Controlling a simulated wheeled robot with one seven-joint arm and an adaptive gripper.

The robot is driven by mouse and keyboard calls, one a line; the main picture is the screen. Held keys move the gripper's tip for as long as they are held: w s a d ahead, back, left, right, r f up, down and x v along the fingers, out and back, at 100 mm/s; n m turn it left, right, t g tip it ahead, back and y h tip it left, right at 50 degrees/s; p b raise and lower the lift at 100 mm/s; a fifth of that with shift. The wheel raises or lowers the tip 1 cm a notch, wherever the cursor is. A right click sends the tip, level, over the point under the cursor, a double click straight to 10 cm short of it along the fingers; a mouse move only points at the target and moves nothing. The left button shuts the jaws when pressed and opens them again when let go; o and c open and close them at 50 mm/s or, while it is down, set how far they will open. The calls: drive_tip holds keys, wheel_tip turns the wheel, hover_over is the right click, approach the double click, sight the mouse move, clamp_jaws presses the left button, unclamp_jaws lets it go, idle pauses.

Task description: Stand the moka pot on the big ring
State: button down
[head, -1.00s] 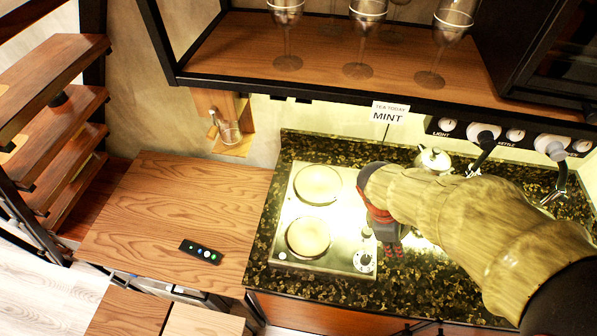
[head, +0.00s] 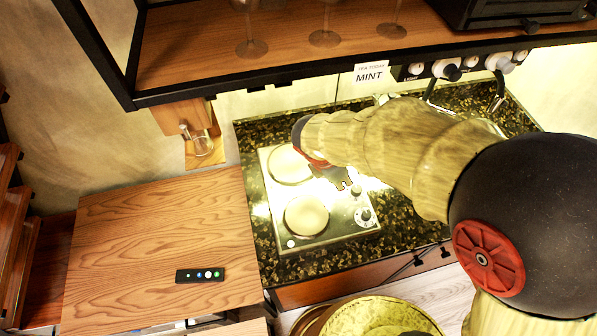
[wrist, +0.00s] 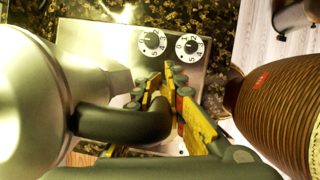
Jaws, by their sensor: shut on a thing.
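The moka pot (wrist: 45,90) shows in the wrist view as a shiny metal body at the left, with a dark handle (wrist: 120,122). My gripper (wrist: 172,80) is shut on that handle. In the head view my gripper (head: 343,180) is over the right part of the hob (head: 335,228), and my arm hides the pot. The hob has two pale rings. The back ring (head: 289,164) looks like the bigger one, and my wrist comes close to its right edge. The front ring (head: 307,215) is bare. Whether the pot touches anything cannot be told.
The hob's two knobs (head: 366,215) are at its right side. A shelf with glasses (head: 200,50) overhangs the back. A sign reading MINT (head: 370,74) hangs behind the counter. A remote (head: 200,275) lies on the wooden table (head: 130,240) at left. A brown ribbed object (wrist: 275,100) is right in the wrist view.

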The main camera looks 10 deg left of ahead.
drive_tip(key=w+a+f, duration=0.1)
drive_tip(key=a, duration=0.1)
drive_tip(key=w+a+f, duration=0.1)
drive_tip(key=a, duration=0.1)
drive_tip(key=w+a+f, duration=0.1)
drive_tip(key=a, duration=0.2)
drive_tip(key=shift+f, duration=0.4)
hover_over(305, 190)
wheel_tip(305, 190, down, 5)
drive_tip(key=shift+a+f+b, duration=0.1)
drive_tip(key=shift+f+b, duration=0.25)
wheel_tip(305, 190, down, 3)
drive_tip(key=shift+w+r, duration=0.1)
drive_tip(key=shift+r, duration=0.05)
drive_tip(key=c, duration=1.8)
unclamp_jaws()
